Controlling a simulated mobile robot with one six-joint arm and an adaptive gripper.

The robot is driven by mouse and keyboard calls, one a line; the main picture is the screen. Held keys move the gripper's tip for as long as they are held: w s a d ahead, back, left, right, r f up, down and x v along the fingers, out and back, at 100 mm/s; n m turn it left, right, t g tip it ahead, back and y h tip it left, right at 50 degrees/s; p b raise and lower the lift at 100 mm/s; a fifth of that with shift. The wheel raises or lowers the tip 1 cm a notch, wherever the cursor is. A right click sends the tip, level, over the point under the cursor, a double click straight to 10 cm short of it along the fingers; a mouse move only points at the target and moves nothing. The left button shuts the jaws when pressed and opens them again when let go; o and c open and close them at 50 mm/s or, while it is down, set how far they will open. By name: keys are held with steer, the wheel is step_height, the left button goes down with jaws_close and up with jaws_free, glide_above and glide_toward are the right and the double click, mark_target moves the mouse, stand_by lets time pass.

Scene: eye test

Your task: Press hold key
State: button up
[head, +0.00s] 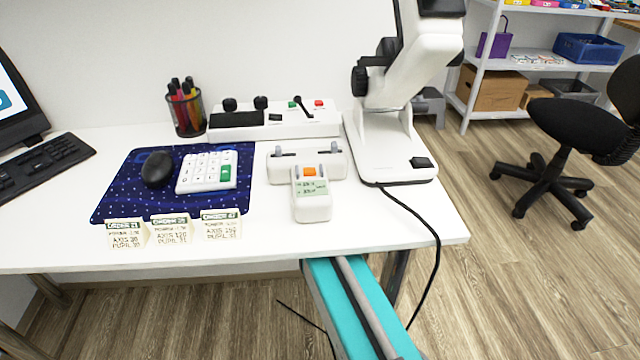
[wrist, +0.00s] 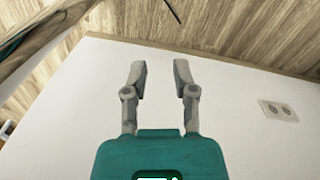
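A white handheld instrument (head: 313,209) lies on the desk in the head view, its upper end against a low white cradle (head: 332,163). It has a small greenish screen (head: 312,188) with dark text too small to read, and an orange key (head: 309,171) above the screen. No label reading "hold" is legible on any key. A white keypad (head: 196,173) with one green key (head: 226,173) lies further left. My gripper (wrist: 160,68) shows only in the wrist view. Its two grey fingers are apart with nothing between them, facing a pale wall and wood floor.
Three small printed cards (head: 172,230) stand along the desk's front edge. A black mouse (head: 157,169) lies on the blue mat (head: 118,196). A large white instrument (head: 392,150) stands at right, its black cable hanging past the edge. The front right of the desk (head: 400,225) is mostly clear.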

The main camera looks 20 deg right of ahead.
jaws_close()
stand_by(1.1)
